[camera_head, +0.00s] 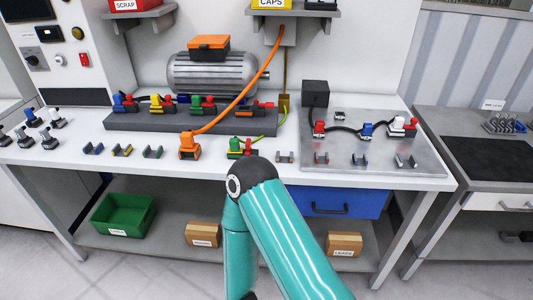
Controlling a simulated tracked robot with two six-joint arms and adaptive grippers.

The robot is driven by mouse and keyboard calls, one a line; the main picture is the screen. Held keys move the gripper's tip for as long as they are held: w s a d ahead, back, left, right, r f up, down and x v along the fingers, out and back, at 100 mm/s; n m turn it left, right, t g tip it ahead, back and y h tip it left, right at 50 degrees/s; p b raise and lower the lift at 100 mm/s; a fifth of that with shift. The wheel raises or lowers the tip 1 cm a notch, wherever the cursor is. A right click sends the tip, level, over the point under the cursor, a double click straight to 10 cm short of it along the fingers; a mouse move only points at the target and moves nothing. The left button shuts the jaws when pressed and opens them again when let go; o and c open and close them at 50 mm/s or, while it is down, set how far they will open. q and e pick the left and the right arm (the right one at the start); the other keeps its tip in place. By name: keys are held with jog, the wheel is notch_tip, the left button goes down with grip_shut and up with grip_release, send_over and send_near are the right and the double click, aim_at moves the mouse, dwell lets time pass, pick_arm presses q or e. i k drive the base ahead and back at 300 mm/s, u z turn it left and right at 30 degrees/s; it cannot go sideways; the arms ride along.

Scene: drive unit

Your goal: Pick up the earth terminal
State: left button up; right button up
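A green terminal with a red part (237,147), which looks like the earth terminal, sits near the front edge of the workbench. A green-yellow lead (268,133) runs from it up toward the back. My teal arm rises from the bottom of the view, and its dark elbow joint lies just below the terminal in the picture, close to its lower side. No gripper shows in this view. I cannot see either gripper holding anything.
An orange tool on an orange cord (189,147) stands left of the terminal. A grey block (140,122) with several coloured terminals lies before the motor (212,78). Small grey holders line the front edge. A metal plate (385,166) with wired parts is at right.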

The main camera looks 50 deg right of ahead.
aim_at(235, 148)
jog(key=z, duration=0.95)
jog(key=k, duration=0.1)
jog(key=u, duration=0.25)
jog(key=i, duration=0.2)
jog(key=z, duration=0.1)
